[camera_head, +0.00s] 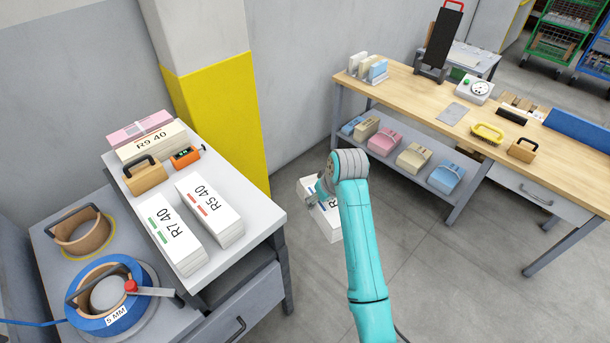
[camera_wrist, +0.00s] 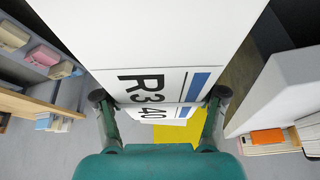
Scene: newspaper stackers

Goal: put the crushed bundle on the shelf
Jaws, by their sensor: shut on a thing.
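My gripper (camera_wrist: 160,98) is shut on a white bundle (camera_wrist: 158,35) labelled R3 40 with a blue bar. The label face shows a crease or step between the fingers. In the head view the bundle (camera_head: 331,222) is held beside the grey table, over the floor, partly hidden by my arm; my gripper (camera_head: 322,188) is mostly hidden there. A grey lower shelf (camera_head: 425,183) under the wooden bench holds several blue, tan, pink and yellow bundles. White bundles R7 40 (camera_head: 172,235) and R5 40 (camera_head: 210,212) lie on the grey table.
The grey table (camera_head: 255,215) stands at left with a tan block tool (camera_head: 145,175), an orange device (camera_head: 185,157), an R9 40 bundle (camera_head: 152,143) and a pink bundle (camera_head: 139,130). A blue strap reel (camera_head: 85,297) sits lower. A yellow-banded pillar (camera_head: 220,120) stands behind. Floor between table and bench is clear.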

